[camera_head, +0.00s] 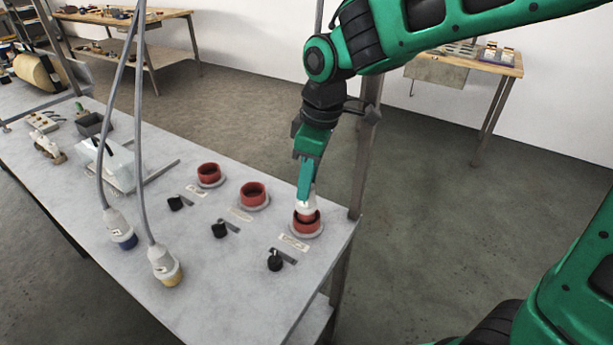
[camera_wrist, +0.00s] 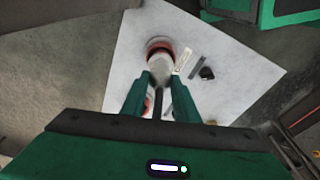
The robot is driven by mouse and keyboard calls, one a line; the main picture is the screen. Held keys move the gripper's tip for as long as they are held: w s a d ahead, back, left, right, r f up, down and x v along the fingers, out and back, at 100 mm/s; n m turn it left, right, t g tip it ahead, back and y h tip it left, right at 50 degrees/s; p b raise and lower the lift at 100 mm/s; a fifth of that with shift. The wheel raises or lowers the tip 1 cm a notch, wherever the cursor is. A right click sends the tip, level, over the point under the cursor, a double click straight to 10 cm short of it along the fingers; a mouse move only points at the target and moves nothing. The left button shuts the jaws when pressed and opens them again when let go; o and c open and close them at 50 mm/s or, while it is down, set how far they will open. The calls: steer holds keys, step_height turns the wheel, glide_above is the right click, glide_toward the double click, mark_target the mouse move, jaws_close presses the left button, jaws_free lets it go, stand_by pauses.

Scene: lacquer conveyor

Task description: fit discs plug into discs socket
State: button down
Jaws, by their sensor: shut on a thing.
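My gripper (camera_head: 305,190) points down and is shut on a white plug (camera_head: 310,204) with a reddish lower end. The plug is at the mouth of the rightmost red socket (camera_head: 306,229); I cannot tell how deep it sits. In the wrist view the fingers (camera_wrist: 160,82) close on the pale plug (camera_wrist: 159,67), which covers much of the red socket rim (camera_wrist: 152,44). Two similar red sockets, a middle one (camera_head: 254,194) and a far one (camera_head: 209,174), look empty. The label (camera_head: 294,242) by the rightmost socket is too small to read.
A blue-ended plug (camera_head: 121,230) and a yellow-ended plug (camera_head: 165,267) stand on the grey table (camera_head: 215,290) at left, with cables rising. Black switches (camera_head: 275,261) sit beside the sockets. Trays and small parts lie at the far left. A metal post (camera_head: 364,165) stands near the right edge.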

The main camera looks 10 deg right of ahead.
steer(key=shift+f, duration=1.05)
steer(key=c, duration=1.3)
jaws_free()
steer(key=r, duration=0.3)
steer(key=d+r, duration=0.1)
steer(key=r, duration=0.6)
steer(key=shift+s+d+r, duration=0.25)
